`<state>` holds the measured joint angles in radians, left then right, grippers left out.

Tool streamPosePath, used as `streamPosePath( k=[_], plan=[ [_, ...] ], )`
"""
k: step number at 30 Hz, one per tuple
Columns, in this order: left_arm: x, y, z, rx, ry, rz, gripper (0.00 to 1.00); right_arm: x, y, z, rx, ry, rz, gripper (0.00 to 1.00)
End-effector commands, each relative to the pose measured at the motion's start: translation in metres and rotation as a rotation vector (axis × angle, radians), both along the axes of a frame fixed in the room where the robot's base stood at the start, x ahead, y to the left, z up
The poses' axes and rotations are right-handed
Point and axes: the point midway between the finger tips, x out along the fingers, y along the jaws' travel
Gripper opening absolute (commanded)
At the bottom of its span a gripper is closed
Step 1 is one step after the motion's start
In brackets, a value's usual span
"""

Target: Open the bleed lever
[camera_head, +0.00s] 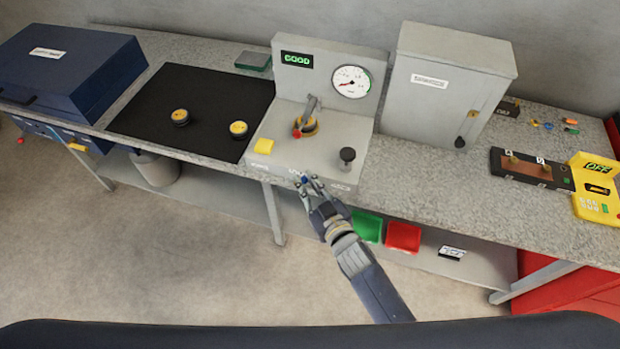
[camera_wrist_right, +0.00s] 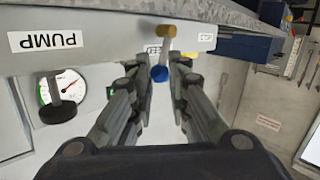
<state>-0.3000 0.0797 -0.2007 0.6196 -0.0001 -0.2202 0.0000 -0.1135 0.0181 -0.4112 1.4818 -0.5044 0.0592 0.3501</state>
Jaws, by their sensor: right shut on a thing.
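The grey test bench unit (camera_head: 330,150) stands on the counter with a round gauge (camera_head: 351,81) and a green display reading GOOD. The bleed lever, a small brass-coloured lever with a blue tip, is at its front lower edge; the blue tip (camera_head: 304,180) shows between my fingers. In the wrist view the lever (camera_wrist_right: 168,42) hangs from the unit's front face beside a partly hidden label, its blue end (camera_wrist_right: 159,74) between the fingertips. My right gripper (camera_head: 311,185), also in the wrist view (camera_wrist_right: 164,78), is shut on the lever. My left gripper is not in view.
A black pump knob (camera_head: 347,155) stands on the unit's right side, and a yellow block (camera_head: 265,145) on its left. A black mat (camera_head: 190,110) with two yellow-topped parts lies left. A grey cabinet (camera_head: 440,90) stands right. Green and red bins (camera_head: 403,237) sit below.

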Motion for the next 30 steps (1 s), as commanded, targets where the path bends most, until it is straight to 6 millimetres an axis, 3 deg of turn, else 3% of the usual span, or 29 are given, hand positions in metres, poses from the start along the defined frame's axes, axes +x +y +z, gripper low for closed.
streamPosePath(
  k=[1, 3, 12, 30],
  plan=[
    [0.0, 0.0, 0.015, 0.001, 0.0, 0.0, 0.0, 0.001, 0.002, 0.01, -0.028, 0.01, 0.0, 0.0],
    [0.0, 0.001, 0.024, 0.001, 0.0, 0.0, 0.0, 0.001, 0.004, 0.011, -0.069, 0.022, 0.001, 0.0],
    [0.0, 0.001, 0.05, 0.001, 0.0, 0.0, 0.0, 0.004, 0.012, 0.012, -0.211, 0.069, 0.0, 0.0],
    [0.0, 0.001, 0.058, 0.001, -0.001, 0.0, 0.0, 0.006, 0.015, 0.011, -0.276, 0.087, 0.001, 0.0]
  ],
)
